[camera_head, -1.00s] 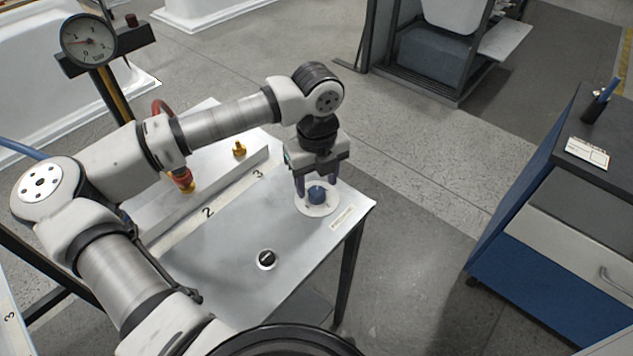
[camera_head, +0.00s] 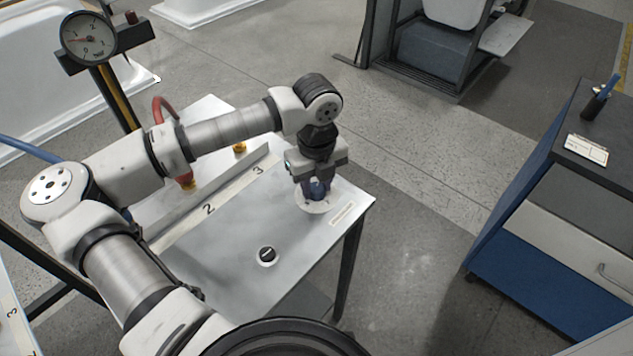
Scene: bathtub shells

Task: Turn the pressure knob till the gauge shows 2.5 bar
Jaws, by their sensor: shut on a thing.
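The round gauge (camera_head: 89,38) stands on a post at the upper left. Its red needle points to the left, near the 1 mark; the exact value is too small to read.
A second, black knob (camera_head: 266,256) stands on the table (camera_head: 225,270) in front. A raised metal block with brass fittings (camera_head: 239,147) and a red hose lies behind. A blue cabinet (camera_head: 560,220) stands at the right, across clear floor.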

